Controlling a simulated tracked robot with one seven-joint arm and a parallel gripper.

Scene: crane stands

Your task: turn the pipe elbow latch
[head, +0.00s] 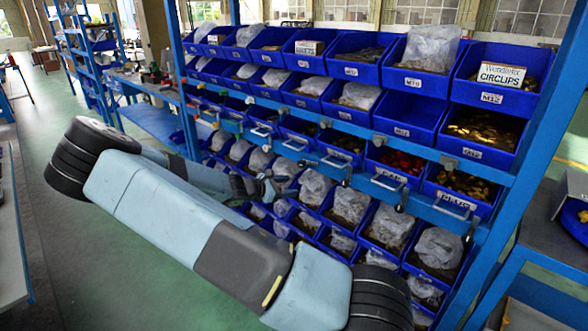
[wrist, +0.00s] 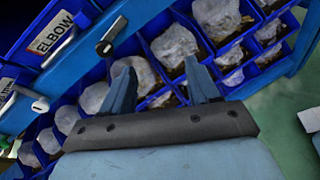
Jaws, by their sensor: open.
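In the wrist view, a blue drawer front carries a white ELBOW label (wrist: 52,33) at the upper left. A pale bar handle (wrist: 59,48) sits beside the label. A metal latch lever (wrist: 112,36) sticks out from the blue rail just right of the label, above and left of my fingers. My gripper (wrist: 160,65) is open and empty, with its two blue fingers apart and not touching the lever. In the head view my gripper (head: 262,185) is near the rack front, partly hidden by my arm. I cannot make out the ELBOW label there.
A second latch lever (wrist: 40,104) is on the same rail. Blue bins with bagged parts (wrist: 222,20) lie beyond my fingers. In the head view, similar levers line the rail by the CAP bin (head: 392,174) and PLUG bin (head: 458,196). Green floor (head: 90,250) is clear at left.

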